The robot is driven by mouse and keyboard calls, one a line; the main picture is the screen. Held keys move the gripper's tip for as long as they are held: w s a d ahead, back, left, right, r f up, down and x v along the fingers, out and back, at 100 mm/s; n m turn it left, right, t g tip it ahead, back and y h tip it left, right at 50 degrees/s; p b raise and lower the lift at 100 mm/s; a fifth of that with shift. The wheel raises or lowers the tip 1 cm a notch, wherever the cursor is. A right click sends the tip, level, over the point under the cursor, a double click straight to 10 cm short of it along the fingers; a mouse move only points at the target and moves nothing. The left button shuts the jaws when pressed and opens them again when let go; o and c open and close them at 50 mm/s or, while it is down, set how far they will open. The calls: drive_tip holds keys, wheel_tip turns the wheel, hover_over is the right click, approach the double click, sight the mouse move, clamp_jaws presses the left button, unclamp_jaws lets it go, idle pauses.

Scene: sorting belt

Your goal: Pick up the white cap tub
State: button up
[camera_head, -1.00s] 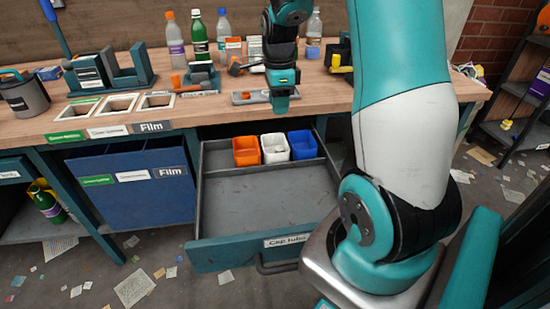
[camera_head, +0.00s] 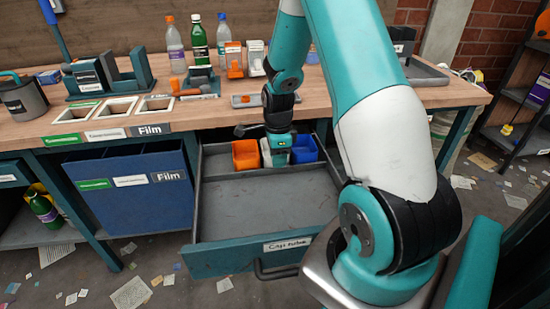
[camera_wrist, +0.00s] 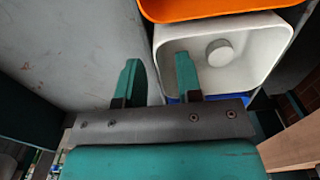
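The white cap tub (camera_head: 265,152) stands in the open drawer between the orange tub (camera_head: 245,154) and the blue tub (camera_head: 304,148). My gripper hides part of it in the head view. In the wrist view the white tub (camera_wrist: 270,38) is open-topped, with a round white cap (camera_wrist: 219,51) inside. My gripper (camera_wrist: 158,80) is open and points down at the tub's near wall. One finger is over the tub's inside and the other is outside, over the drawer floor. I cannot tell whether either finger touches the wall.
The orange tub (camera_wrist: 200,8) sits close beside the white one; a strip of blue shows on its other side. The drawer (camera_head: 260,210) has a wide bare floor in front of the tubs. The workbench edge (camera_head: 215,124) lies above and behind them.

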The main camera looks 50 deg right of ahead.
drive_tip(key=shift+f, duration=0.35)
clamp_jaws()
drive_tip(key=shift+r, duration=0.1)
